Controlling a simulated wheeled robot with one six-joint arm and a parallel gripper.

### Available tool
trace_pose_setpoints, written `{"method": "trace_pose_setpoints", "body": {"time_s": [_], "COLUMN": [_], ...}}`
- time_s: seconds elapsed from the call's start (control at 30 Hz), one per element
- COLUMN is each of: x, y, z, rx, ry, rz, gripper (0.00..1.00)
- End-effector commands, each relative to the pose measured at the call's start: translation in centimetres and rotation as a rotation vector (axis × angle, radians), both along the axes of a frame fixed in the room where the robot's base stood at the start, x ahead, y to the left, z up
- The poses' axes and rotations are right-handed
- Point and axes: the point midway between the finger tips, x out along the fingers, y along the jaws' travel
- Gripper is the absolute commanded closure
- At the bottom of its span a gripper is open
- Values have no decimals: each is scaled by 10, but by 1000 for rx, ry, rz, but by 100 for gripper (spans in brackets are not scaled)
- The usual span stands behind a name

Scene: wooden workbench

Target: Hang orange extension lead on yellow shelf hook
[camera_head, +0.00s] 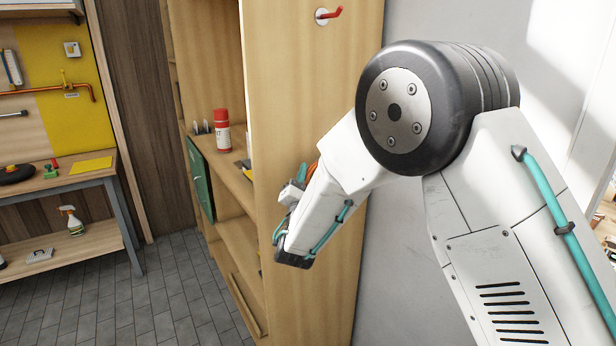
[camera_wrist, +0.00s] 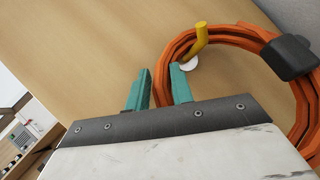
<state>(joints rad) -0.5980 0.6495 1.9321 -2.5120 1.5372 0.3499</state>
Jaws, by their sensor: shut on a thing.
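The orange extension lead (camera_wrist: 258,35) is a coil filling the right of the wrist view, with a dark block (camera_wrist: 290,57) on it. The yellow hook (camera_wrist: 201,35) has a round white base (camera_wrist: 190,63) on the wooden panel. The base shows inside the coil's opening, and the hook's tip overlaps the coil's band. I cannot tell whether the lead rests on the hook. In the head view only a bit of orange (camera_head: 312,170) shows beside my wrist; the yellow hook is hidden.
A red hook (camera_head: 330,13) sits higher on the wooden shelf unit's side panel (camera_head: 300,80). A red-and-white can (camera_head: 221,130) stands on a shelf. A workbench (camera_head: 60,180) with tools is at the left. The grey tiled floor (camera_head: 130,310) is clear.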

Motion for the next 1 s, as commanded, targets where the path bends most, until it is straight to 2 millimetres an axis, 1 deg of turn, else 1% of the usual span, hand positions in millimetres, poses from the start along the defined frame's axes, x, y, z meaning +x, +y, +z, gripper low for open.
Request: {"method": "trace_pose_setpoints", "body": {"time_s": [0.07, 0.1, 0.17, 0.2, 0.7, 0.83, 1.0], "x": [0, 0, 0, 0, -2, -15, -43], "y": [0, 0, 0, 0, 0, 3, 6], "z": [1, 1, 1, 1, -2, -7, -19], "rx": [1, 1, 1, 1, -1, -1, -1], "ry": [-2, -2, -2, -2, 2, 2, 1], "rz": [0, 0, 0, 0, 0, 1, 2], "gripper": [100, 74, 57, 52, 52, 52, 52]}}
